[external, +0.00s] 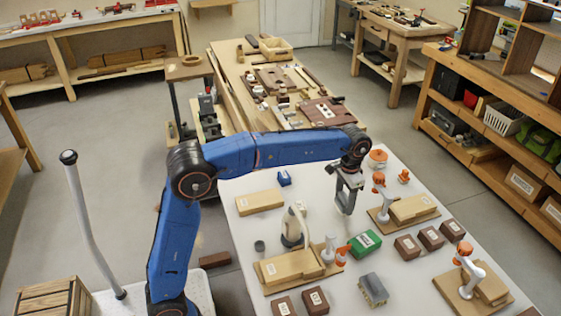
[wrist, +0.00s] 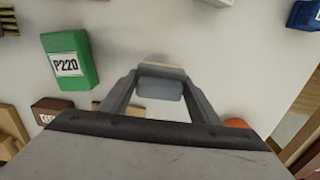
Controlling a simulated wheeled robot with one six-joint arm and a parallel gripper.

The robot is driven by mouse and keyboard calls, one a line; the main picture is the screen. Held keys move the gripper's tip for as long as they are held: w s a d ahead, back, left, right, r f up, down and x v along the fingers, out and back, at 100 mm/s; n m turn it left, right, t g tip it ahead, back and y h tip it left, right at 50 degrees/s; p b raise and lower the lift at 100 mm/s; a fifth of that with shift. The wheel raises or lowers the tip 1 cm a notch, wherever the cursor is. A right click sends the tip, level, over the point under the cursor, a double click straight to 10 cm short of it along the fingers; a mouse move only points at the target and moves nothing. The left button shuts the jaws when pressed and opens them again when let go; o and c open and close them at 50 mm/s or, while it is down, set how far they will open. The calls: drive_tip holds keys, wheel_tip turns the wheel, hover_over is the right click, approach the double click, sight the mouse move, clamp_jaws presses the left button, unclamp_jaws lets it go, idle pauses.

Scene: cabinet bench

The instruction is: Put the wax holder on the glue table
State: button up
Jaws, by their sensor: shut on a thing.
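My gripper (external: 347,190) hangs from the blue arm over the middle of the white-topped table (external: 325,165). In the wrist view, its two grey fingers (wrist: 160,92) come together around a small grey piece with a pale tan edge. The piece is mostly hidden by the fingers, and I cannot tell for sure that it is the wax holder. It appears to be above the white top, apart from it. No label shows which table is the glue table.
A green P220 block (external: 364,243), also in the wrist view (wrist: 70,60), lies near my gripper. A blue piece (external: 284,178), a wooden block (external: 259,201), brown labelled blocks (external: 407,247) and orange-capped bottles on boards crowd the white top. A cluttered wooden bench (external: 236,80) stands behind.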

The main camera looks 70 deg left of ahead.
sight(345, 196)
drive_tip(key=shift+f, duration=1.2)
drive_tip(key=o, duration=1.2)
drive_tip(key=shift+f, duration=0.15)
drive_tip(key=shift+c, duration=0.2)
wheel_tip(345, 196, up, 12)
drive_tip(key=shift+f, duration=0.2)
drive_tip(key=shift+r, duration=0.35)
drive_tip(key=shift+d, duration=0.1)
